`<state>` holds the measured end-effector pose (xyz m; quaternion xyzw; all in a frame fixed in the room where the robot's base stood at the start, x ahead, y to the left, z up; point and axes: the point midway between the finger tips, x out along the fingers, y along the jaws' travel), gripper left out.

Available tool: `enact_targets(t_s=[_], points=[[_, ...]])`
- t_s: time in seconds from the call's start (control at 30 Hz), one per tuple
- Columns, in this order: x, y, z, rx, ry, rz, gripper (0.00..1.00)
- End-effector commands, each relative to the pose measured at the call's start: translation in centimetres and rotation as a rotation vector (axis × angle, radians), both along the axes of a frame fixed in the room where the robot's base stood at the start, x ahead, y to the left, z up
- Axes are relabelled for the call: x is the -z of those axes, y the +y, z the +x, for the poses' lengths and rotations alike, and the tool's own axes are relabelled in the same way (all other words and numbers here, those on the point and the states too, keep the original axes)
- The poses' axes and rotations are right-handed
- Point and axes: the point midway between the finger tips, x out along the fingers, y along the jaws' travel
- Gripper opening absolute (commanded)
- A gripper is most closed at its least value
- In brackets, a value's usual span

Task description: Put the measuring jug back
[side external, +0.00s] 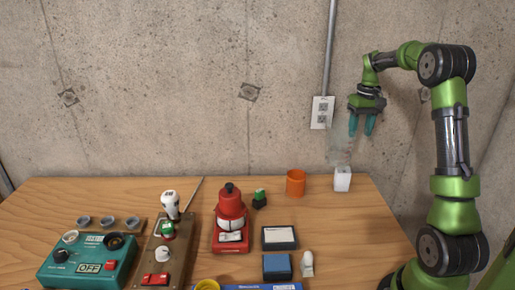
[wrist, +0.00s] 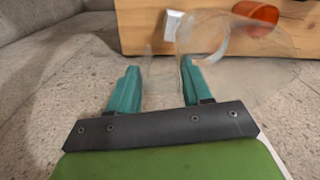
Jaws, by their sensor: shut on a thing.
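The measuring jug (side external: 340,145) is clear and hard to make out against the concrete wall. My gripper (side external: 362,132) points downward and is shut on it, holding it in the air above the right end of the table. In the wrist view the teal fingers of my gripper (wrist: 156,85) stand on either side of a clear part of the jug. The jug's clear body (wrist: 225,50) spreads beyond the fingertips to the right. Its exact outline and any markings cannot be made out.
Below the jug, a white block (side external: 342,179) stands on the wooden table (side external: 340,225), with an orange cup (side external: 296,183) left of it. A red machine (side external: 230,218), a brown panel (side external: 167,250) and a teal control box (side external: 88,262) stand farther left. The table's right front is bare.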

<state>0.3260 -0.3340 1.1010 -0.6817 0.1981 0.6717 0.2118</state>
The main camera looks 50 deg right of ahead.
Motion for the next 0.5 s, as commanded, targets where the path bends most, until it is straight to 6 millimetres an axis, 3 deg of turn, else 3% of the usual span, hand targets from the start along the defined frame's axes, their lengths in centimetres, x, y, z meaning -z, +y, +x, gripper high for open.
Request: enact_targets(t_s=[0.27,0.5], points=[[-1.1,6.3,-0.6,-0.338,0.000,-0.005,0.00],[-0.1,12.1,-2.5,-0.812,0.002,-0.010,0.00]])
